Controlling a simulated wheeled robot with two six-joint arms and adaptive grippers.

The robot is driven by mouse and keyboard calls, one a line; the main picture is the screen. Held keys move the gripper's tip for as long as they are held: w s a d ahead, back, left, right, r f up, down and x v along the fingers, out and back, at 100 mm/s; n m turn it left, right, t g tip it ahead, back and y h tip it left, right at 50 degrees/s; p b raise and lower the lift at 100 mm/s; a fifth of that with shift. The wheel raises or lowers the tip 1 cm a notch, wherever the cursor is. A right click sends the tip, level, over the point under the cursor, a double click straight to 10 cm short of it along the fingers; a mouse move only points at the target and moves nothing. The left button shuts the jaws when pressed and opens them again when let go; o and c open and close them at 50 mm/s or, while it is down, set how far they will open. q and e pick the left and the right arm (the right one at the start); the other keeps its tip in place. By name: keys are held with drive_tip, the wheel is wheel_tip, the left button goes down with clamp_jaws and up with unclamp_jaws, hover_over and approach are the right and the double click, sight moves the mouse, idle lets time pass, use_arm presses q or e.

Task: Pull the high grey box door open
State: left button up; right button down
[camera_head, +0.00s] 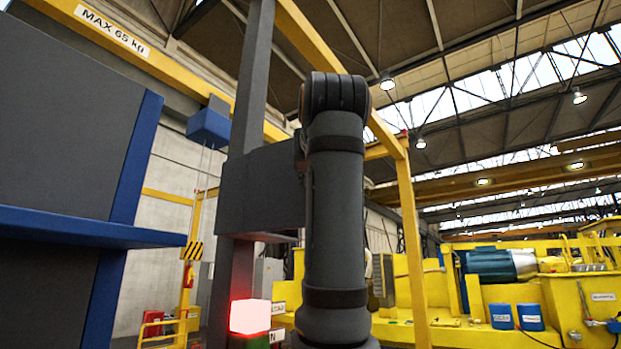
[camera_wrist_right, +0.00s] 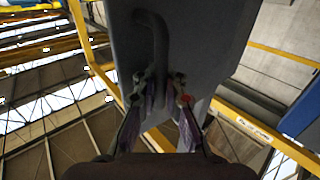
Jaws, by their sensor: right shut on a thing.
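The high grey box (camera_head: 262,188) is fixed to a tall grey post, left of the middle of the head view. My right arm stands upright in front of it and hides its right part. In the right wrist view the grey door face (camera_wrist_right: 205,40) fills the upper middle, with a curved grey handle (camera_wrist_right: 156,42) on it. My right gripper (camera_wrist_right: 160,88) is at the lower end of this handle, its fingers on both sides of it, shut on it. I cannot tell how far the door stands open. My left gripper is in neither view.
A large dark panel with a blue edge and ledge (camera_head: 90,228) fills the left of the head view. A glowing red-white lamp (camera_head: 250,316) is low on the post. Yellow machinery (camera_head: 520,290) stands at the right, and yellow beams cross overhead.

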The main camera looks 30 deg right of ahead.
drive_tip(key=c, duration=1.7)
unclamp_jaws()
drive_tip(key=shift+d, duration=0.1)
drive_tip(key=shift+s, duration=0.25)
drive_tip(key=v, duration=1.2)
drive_tip(key=shift+w, duration=0.1)
